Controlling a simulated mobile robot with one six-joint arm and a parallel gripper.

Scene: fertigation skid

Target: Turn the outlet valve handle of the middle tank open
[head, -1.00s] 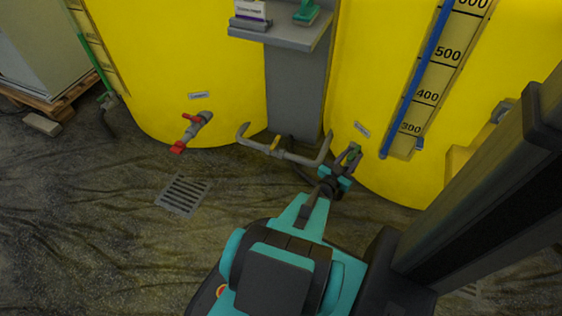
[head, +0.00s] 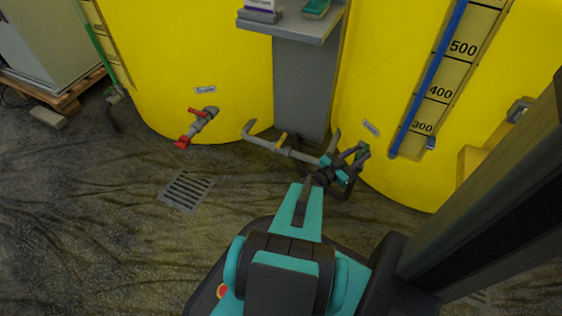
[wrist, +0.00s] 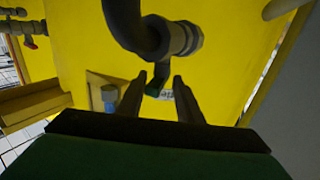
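The yellow tank on the right (head: 375,80) has a green valve handle (head: 363,150) low on its front, where a grey pipe meets it. I take this tank for the middle one, though the row is not fully in view. In the wrist view the green handle (wrist: 154,89) hangs under a grey pipe fitting (wrist: 180,38). My gripper (head: 361,153) is at this valve. In the wrist view its two dark fingers (wrist: 159,82) stand apart, with the green handle showing between their tips. Contact cannot be told.
The left yellow tank (head: 190,60) has a red-handled valve (head: 197,122). A grey stand (head: 302,90) holds items between the tanks. A drain grate (head: 187,190) lies in open floor.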

